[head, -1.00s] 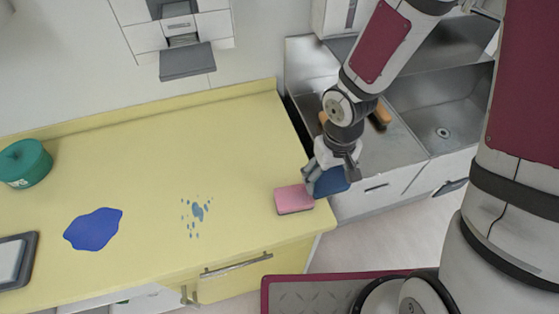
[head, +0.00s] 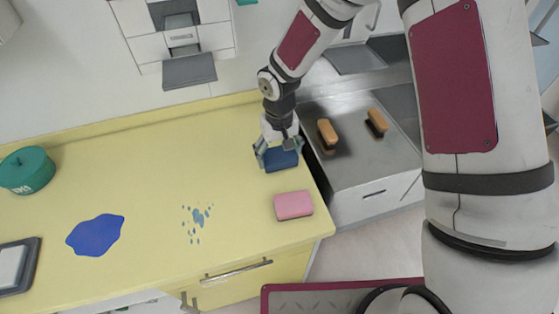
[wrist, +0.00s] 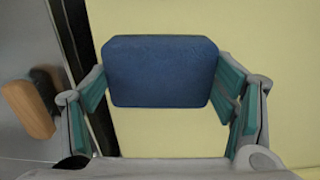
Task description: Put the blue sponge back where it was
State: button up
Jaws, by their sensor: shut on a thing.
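The blue sponge (head: 281,161) is held in my gripper (head: 276,157) over the right part of the yellow counter (head: 130,165), behind the pink sponge. In the wrist view the blue sponge (wrist: 160,72) sits between the two teal-padded fingers (wrist: 160,105), which are closed on its sides. I cannot tell whether its underside touches the counter. The pink sponge (head: 293,205) lies on the counter near its right front corner, apart from my gripper.
A blue puddle (head: 96,235) and light-blue splashes (head: 196,222) mark the counter. A teal round container (head: 27,170) stands at the left. Two orange-brown brushes (head: 327,133) (head: 377,122) lie on the metal sink top at right. The counter's middle is clear.

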aim_at(279, 162)
jog(key=shift+f+p, duration=0.35)
jog(key=shift+f, duration=1.4)
jog(key=shift+f, duration=0.1)
jog(key=o, duration=1)
